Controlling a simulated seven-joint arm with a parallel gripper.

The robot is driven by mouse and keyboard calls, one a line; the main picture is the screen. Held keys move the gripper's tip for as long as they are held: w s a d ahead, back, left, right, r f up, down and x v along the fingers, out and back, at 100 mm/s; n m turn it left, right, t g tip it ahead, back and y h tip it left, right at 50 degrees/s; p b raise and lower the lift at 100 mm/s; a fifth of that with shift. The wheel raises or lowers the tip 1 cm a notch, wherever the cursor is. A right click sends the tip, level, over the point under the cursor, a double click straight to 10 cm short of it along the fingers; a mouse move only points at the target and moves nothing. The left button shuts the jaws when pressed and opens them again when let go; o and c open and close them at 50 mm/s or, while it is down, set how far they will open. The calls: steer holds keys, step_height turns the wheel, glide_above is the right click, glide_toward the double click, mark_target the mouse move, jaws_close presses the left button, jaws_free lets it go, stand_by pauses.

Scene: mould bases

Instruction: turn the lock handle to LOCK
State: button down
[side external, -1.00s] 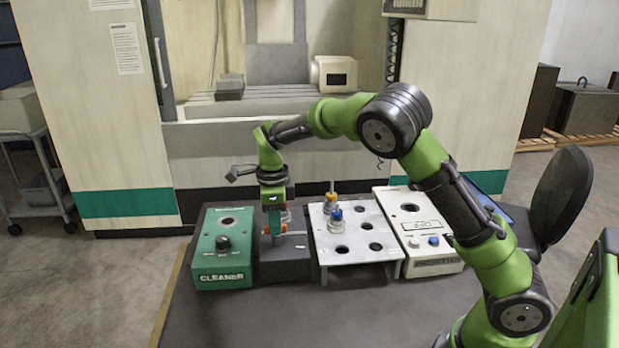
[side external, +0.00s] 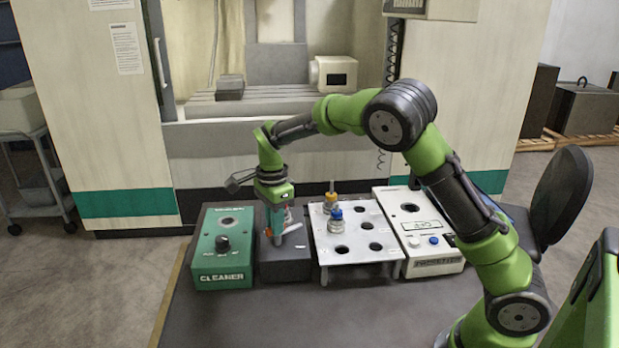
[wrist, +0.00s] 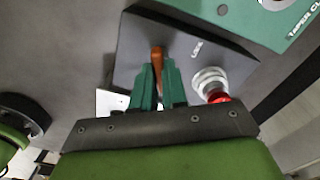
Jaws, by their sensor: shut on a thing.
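The lock handle (wrist: 157,59) is a narrow orange-brown lever on a dark grey block. In the wrist view it stands between the green fingers of my gripper (wrist: 157,80), which are shut on it. A LOCK label (wrist: 197,48) is on the block's top, to the right of the handle and apart from it. The dark block (side external: 286,270) sits between the green cleaner box and the white rack in the side view. There my gripper (side external: 284,238) is low over the block, and its fingers hide most of the handle.
A silver round part with a red piece (wrist: 211,84) stands on the block close to the fingers. The green cleaner box (side external: 222,270) is at left. The white rack (side external: 342,255) with holders is close at right, beside a white box (side external: 433,262).

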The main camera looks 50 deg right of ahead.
steer(key=n, duration=1.2)
stand_by(0.7)
steer(key=c, duration=1.2)
jaws_free()
steer(key=shift+o, duration=0.2)
steer(key=shift+r, duration=0.15)
step_height(320, 180, up, 17)
